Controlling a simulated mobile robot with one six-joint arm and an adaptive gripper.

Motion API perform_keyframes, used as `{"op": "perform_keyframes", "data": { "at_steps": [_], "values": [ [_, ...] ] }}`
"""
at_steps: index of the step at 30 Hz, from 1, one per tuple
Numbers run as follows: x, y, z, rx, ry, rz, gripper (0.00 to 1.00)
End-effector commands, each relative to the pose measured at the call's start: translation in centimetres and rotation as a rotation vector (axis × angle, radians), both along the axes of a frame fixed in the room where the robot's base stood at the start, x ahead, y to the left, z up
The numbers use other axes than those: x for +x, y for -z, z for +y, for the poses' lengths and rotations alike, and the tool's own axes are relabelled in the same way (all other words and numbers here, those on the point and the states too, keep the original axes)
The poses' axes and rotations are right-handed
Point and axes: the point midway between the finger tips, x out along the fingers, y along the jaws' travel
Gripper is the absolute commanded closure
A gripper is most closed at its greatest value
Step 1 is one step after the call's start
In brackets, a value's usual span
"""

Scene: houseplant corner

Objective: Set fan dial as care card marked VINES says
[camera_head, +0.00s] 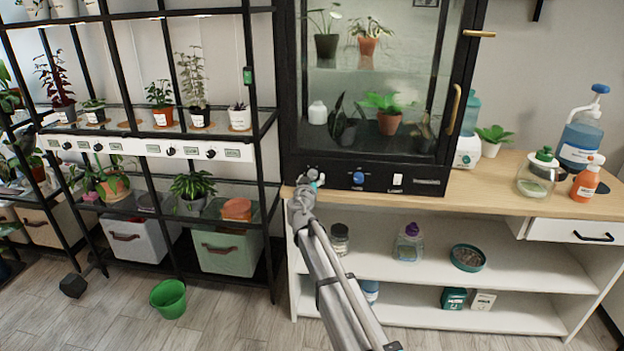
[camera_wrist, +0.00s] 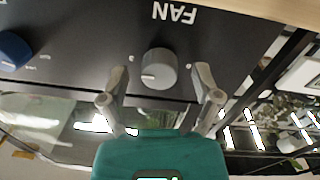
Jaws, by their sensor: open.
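The fan dial (camera_wrist: 159,69) is a grey round knob on the black front panel of the glass plant cabinet. The word FAN shows upside down above it in the wrist view. A pale mark shows at the knob's lower left; the small setting labels around it are too blurred to read. My gripper (camera_wrist: 161,82) is open, with one finger on each side of the knob; I cannot tell whether either touches it. In the head view my gripper (camera_head: 308,183) is at the panel's left end and largely hides the dial. No card can be read as VINES.
A blue knob (camera_head: 358,178) and a small white plate (camera_head: 397,180) are on the same panel. The glass cabinet (camera_head: 375,150) stands on a wooden counter (camera_head: 480,205). A black plant rack (camera_head: 262,170) with a white dial rail (camera_head: 150,147) stands left. A green bucket (camera_head: 168,298) is on the floor.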

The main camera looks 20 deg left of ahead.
Motion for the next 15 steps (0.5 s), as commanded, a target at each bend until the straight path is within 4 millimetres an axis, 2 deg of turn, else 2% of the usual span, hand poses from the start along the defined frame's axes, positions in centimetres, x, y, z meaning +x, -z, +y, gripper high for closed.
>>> {"op": "perform_keyframes", "data": {
  "at_steps": [8,15],
  "values": [
    [-2.9,0.0,-0.7,0.000,-0.001,0.000,0.19],
    [-6.8,0.0,-1.5,0.000,-0.001,0.000,0.19]
  ]
}}
